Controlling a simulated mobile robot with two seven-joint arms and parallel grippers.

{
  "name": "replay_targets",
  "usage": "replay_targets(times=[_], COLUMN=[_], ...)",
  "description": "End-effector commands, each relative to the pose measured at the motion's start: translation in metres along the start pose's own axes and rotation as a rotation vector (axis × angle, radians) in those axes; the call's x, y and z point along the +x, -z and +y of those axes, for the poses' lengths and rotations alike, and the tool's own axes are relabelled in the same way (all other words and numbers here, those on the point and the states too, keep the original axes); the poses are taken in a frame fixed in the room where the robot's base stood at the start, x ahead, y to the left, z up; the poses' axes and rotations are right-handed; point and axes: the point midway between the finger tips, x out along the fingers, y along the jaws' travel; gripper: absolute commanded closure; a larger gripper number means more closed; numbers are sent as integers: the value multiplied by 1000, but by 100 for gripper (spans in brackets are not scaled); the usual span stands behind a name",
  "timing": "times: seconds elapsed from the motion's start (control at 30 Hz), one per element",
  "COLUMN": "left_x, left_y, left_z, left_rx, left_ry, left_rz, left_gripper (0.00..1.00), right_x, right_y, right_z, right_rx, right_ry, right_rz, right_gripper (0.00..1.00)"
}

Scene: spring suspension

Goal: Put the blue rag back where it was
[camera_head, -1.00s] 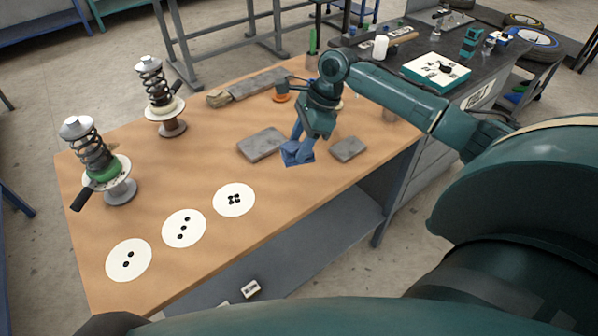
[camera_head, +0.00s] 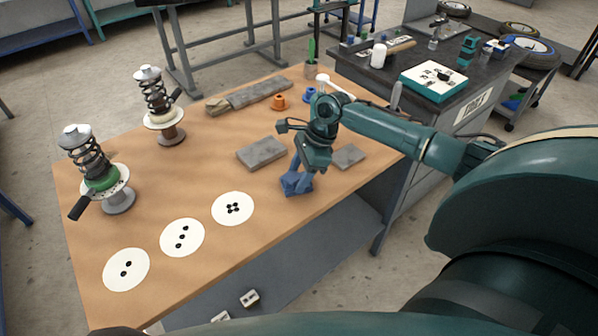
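The blue rag (camera_head: 296,184) is crumpled at the tips of my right gripper (camera_head: 299,172), near the front edge of the wooden table (camera_head: 150,203). The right gripper points down and appears shut on the rag. Its fingers partly cover the rag, and I cannot tell whether the rag touches the tabletop. The rag is in front of and between two grey flat slabs, the larger one (camera_head: 262,152) on its left and the smaller one (camera_head: 347,157) on its right. My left gripper is not in view.
Three white discs with black dots (camera_head: 182,238) lie along the front left. Two spring assemblies (camera_head: 157,105) stand at the left. A long grey piece (camera_head: 249,95), an orange part (camera_head: 279,102) and a blue part (camera_head: 309,95) lie at the back. The table's middle left is clear.

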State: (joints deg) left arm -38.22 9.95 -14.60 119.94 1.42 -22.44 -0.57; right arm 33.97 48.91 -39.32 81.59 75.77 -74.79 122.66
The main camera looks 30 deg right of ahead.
Motion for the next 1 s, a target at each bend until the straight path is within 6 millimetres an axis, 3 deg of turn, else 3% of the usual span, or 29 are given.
replay_targets(times=[0.2,0.53,1.0], left_x=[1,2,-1], left_y=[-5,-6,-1], left_z=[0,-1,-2], left_rx=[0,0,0], left_ry=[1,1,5], left_rz=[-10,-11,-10], left_gripper=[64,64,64], right_x=[0,-8,-99], right_y=[0,-2,-1], right_z=[0,0,-1], right_rx=[-1,-1,0], right_ry=[0,2,3], right_rz=[0,-1,0], right_gripper=[34,34,34])
